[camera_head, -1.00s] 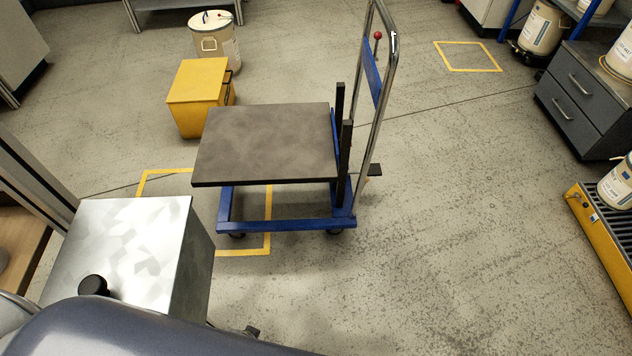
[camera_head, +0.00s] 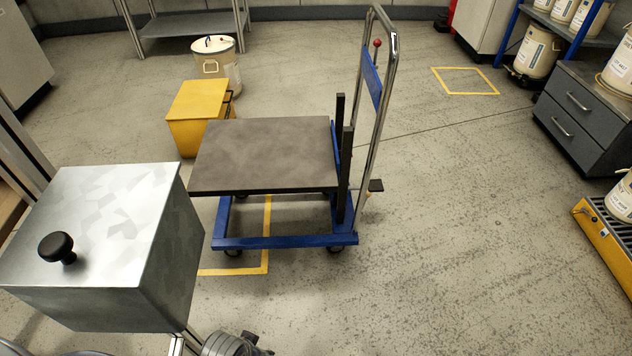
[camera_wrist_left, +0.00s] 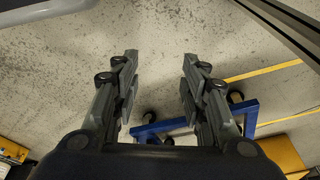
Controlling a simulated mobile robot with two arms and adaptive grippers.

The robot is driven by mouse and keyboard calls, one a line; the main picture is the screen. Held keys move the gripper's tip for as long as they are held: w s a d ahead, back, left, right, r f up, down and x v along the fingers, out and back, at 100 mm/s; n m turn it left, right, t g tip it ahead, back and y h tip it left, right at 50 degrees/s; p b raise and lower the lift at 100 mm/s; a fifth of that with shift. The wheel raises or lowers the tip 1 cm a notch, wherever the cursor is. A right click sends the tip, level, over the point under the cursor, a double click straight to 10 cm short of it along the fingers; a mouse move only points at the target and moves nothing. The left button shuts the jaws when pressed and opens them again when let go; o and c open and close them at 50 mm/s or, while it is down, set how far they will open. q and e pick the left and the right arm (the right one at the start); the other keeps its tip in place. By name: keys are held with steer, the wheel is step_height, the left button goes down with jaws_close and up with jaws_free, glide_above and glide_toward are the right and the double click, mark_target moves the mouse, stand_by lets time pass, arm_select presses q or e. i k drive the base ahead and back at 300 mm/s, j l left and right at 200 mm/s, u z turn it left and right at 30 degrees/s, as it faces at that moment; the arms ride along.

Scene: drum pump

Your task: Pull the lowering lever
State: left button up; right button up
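The lift cart has a dark grey table top (camera_head: 265,155), a blue base frame (camera_head: 285,241) and a chrome push handle (camera_head: 385,75) on its right side. A small lever with a red knob (camera_head: 377,44) shows at the top of the handle. A black foot pedal (camera_head: 376,185) sticks out low behind the handle. My left gripper (camera_wrist_left: 160,65) is open and empty in the left wrist view, its fingers apart above the floor. Part of the blue frame (camera_wrist_left: 180,127) shows beyond and between them. My right gripper is not in view.
A metal box with a black knob (camera_head: 56,246) stands at the near left. A yellow bin (camera_head: 197,115) and a cream drum (camera_head: 218,65) stand behind the cart. A grey drawer cabinet (camera_head: 580,110) and yellow roller conveyor (camera_head: 605,240) are at right. Floor right of the cart is clear.

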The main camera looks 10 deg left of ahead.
mark_target(377, 42)
steer(key=i+l+u, duration=0.1)
steer(key=u, duration=0.35)
steer(key=i+l+u, duration=0.1)
steer(key=u, duration=0.4)
steer(key=i+l+u, duration=0.1)
steer(key=u, duration=0.35)
steer(key=l+u, duration=0.3)
steer(key=u, duration=0.2)
steer(key=l+z, duration=0.2)
steer(key=l, duration=0.2)
steer(key=i+l+z, duration=0.2)
steer(key=l, duration=0.15)
steer(key=l+z, duration=0.1)
steer(key=z, duration=0.35)
steer(key=l+z, duration=0.1)
steer(key=z, duration=0.35)
steer(key=i+z, duration=0.1)
steer(key=z, duration=0.3)
steer(key=l+z, duration=0.1)
steer(key=z, duration=0.35)
